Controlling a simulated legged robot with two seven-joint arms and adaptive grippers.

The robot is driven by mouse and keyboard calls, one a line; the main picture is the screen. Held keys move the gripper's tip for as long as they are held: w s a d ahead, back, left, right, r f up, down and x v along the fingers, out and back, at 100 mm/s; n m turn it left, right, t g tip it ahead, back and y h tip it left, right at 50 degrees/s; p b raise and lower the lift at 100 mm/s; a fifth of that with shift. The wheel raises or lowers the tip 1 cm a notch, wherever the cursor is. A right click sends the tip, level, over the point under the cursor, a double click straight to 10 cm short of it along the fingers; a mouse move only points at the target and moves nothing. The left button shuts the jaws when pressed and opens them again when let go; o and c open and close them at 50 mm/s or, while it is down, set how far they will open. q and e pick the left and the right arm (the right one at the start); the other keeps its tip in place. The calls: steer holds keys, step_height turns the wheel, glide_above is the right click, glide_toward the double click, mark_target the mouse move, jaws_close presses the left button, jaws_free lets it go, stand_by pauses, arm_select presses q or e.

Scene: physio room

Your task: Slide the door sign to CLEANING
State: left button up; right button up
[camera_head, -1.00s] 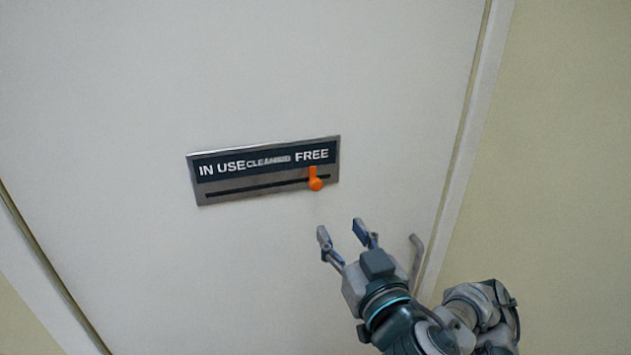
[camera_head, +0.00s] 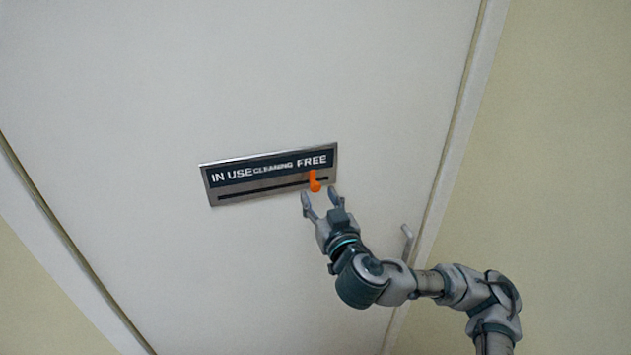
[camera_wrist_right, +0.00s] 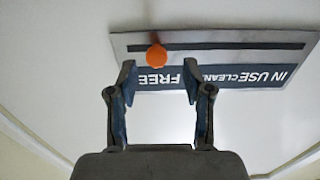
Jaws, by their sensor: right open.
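The door sign (camera_head: 232,195) is a grey plate on the white door with a dark strip reading IN USE, CLEANING and FREE. Its orange slider knob (camera_head: 315,184) sits at the right end of the slot, below FREE. My right gripper (camera_head: 319,200) is open, with its fingertips just below the knob in the head view. In the right wrist view the sign (camera_wrist_right: 222,38) appears upside down, and the knob (camera_wrist_right: 157,56) shows beyond and between the two open fingers (camera_wrist_right: 158,78). I cannot tell whether the fingers touch anything. My left gripper is not in view.
A grey door handle (camera_head: 407,242) stands near the door's right edge, close behind my right arm. The door frame (camera_head: 455,150) runs along that side, with a beige wall beyond. The door surface left of the sign is clear.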

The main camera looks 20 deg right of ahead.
mark_target(316, 189)
steer(key=w, duration=0.2)
steer(key=shift+w, duration=0.35)
steer(key=shift+w+d, duration=0.15)
steer(key=shift+w, duration=0.15)
steer(key=shift+w+d, duration=0.1)
steer(key=shift+d, duration=0.1)
steer(key=shift+a, duration=0.25)
jaws_close()
